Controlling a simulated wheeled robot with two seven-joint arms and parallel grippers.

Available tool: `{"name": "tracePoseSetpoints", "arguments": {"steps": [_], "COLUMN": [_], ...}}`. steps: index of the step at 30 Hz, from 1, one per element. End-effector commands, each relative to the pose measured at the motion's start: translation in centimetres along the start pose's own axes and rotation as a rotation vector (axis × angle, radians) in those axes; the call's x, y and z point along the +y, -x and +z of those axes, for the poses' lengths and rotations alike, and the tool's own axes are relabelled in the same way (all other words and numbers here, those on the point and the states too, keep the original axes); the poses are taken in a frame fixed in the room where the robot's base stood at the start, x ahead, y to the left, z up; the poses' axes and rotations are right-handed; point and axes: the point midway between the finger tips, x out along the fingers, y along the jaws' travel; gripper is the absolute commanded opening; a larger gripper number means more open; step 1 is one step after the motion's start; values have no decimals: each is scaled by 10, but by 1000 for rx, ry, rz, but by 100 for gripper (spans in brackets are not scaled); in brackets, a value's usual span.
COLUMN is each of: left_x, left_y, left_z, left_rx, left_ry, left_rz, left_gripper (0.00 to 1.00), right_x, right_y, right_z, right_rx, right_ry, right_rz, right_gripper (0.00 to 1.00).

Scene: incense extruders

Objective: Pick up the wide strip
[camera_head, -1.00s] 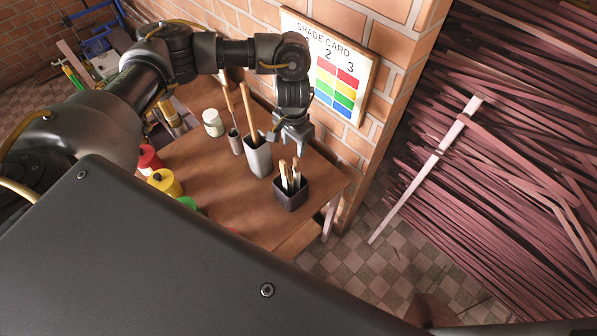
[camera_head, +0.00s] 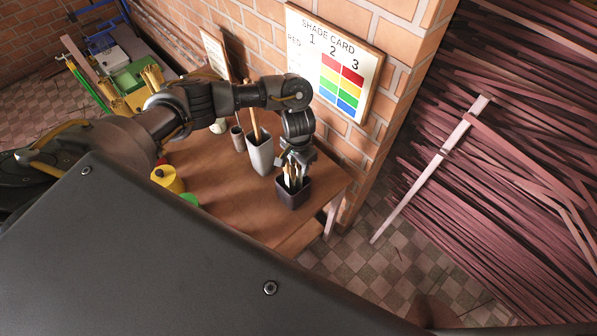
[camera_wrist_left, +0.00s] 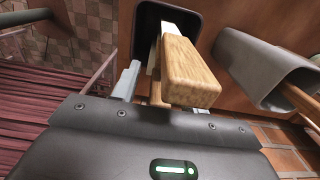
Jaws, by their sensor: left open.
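Wooden strips (camera_head: 293,180) stand in a small dark square cup (camera_head: 293,199) on the brown table. In the left wrist view, a broad, square-ended wooden piece (camera_wrist_left: 192,72), seemingly the wide strip, rises from the dark cup (camera_wrist_left: 144,32) toward the camera. Thinner, paler sticks stand beside and behind it. My left gripper (camera_head: 297,160) is directly above the cup, around the strips' tops. I cannot tell whether the fingers touch any strip. My right gripper is not in view.
A tall grey holder (camera_head: 261,156) with wooden sticks stands close left of the cup. Yellow (camera_head: 167,179) and green (camera_head: 190,201) containers are further left. A brick wall with a shade card (camera_head: 336,62) is behind. The table's right edge (camera_head: 335,196) is near the cup.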

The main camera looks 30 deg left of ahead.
Motion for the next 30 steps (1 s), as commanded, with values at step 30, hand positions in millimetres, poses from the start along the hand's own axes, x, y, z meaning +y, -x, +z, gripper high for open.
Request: {"name": "tracePoseSetpoints", "arguments": {"steps": [30], "left_x": [-1], "left_y": [17], "left_z": [-2], "left_rx": [5], "left_ry": [-1], "left_rz": [-1], "left_gripper": [7], "right_x": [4], "right_y": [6], "right_z": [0], "right_rx": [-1], "right_ry": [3], "right_rz": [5], "right_gripper": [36]}}
